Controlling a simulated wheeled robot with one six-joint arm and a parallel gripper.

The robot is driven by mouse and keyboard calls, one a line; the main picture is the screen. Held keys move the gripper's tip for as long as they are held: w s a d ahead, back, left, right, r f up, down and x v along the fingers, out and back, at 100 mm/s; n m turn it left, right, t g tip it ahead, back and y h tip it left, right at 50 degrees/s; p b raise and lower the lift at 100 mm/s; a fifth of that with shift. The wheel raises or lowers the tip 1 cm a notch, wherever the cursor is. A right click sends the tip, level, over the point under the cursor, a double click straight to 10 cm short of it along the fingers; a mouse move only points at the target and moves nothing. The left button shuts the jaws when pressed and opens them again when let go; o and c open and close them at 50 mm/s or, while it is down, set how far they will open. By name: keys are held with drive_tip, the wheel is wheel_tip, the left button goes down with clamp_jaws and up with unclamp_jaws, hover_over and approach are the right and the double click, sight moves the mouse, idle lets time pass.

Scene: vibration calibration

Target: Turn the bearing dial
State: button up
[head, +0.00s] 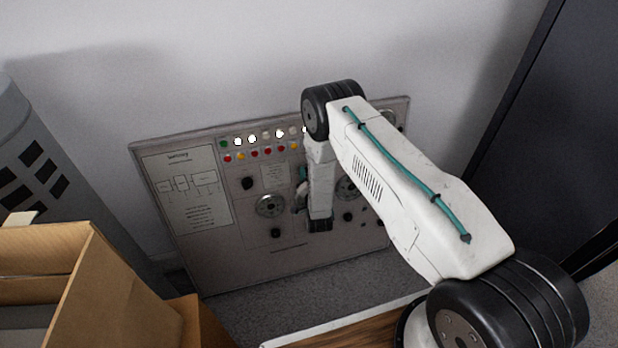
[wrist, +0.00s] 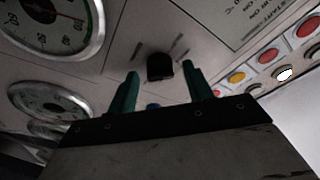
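The grey control panel (head: 235,262) stands against the wall. A black knob (wrist: 159,67) with short tick marks around it is in the wrist view, and it lines up between my fingertips. My gripper (wrist: 160,82) is open, with its two green fingers apart on either side of the knob in the picture; I cannot tell whether they touch it. In the head view, my arm hides most of my gripper and the panel's middle. No label naming the bearing dial can be read.
Round gauges (wrist: 52,28) sit beside the knob, and several coloured lamps (wrist: 268,55) line the other side. In the head view, a cardboard box (head: 105,285) is at the lower left and a dark cabinet (head: 545,130) stands at the right.

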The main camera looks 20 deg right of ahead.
drive_tip(key=shift+s, duration=0.1)
drive_tip(key=s+a, duration=0.1)
drive_tip(key=s, duration=0.6)
drive_tip(key=shift+s+r, duration=0.25)
drive_tip(key=shift+s, duration=0.05)
idle(0.3)
